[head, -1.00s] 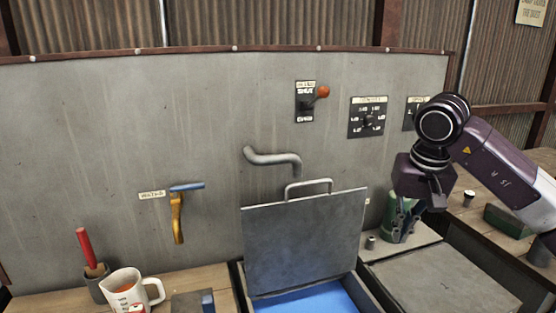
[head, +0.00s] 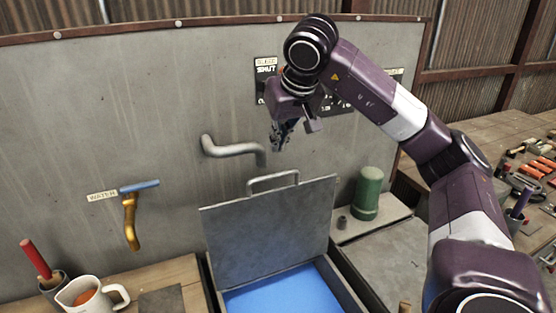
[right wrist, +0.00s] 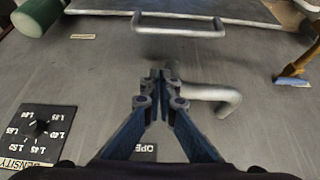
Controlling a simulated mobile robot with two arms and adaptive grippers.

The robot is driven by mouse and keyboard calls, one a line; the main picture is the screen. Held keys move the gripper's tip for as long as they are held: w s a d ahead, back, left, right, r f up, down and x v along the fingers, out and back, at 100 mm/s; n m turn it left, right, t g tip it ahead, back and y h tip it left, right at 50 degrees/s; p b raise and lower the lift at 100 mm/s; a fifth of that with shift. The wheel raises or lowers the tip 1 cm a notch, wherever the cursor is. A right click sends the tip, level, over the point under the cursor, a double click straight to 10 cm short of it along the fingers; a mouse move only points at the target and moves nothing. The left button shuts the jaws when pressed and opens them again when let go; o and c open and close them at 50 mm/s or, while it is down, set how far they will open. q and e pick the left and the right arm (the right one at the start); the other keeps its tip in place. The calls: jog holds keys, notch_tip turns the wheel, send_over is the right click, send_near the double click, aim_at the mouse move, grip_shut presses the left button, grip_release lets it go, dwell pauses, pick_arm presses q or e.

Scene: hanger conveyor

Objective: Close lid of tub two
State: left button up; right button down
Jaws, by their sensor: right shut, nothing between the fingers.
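The grey metal lid (head: 272,232) of the tub stands raised, nearly upright, in the head view. Its bar handle (head: 274,180) is on the top edge. Blue liquid (head: 285,296) shows in the open tub below it. My right gripper (head: 279,146) is shut and empty, above the handle and apart from it, in front of the grey panel. In the right wrist view the shut fingertips (right wrist: 161,75) point toward the lid handle (right wrist: 180,25), with a gap between. I cannot read a number on this tub. My left gripper does not show.
A grey bent pipe (head: 232,148) sticks out of the panel just behind the lid handle. A green cylinder (head: 368,193) stands right of the tub. Another flat grey cover (head: 385,258) lies at the right.

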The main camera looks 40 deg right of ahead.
jog(key=f, duration=0.1)
jog(key=s+f+p, duration=0.1)
jog(key=f, duration=0.1)
jog(key=f+p, duration=0.1)
jog(key=shift+s+a+f, duration=0.2)
jog(key=shift+s+f, duration=0.15)
jog(key=shift+f, duration=0.05)
jog(key=shift+w, duration=0.1)
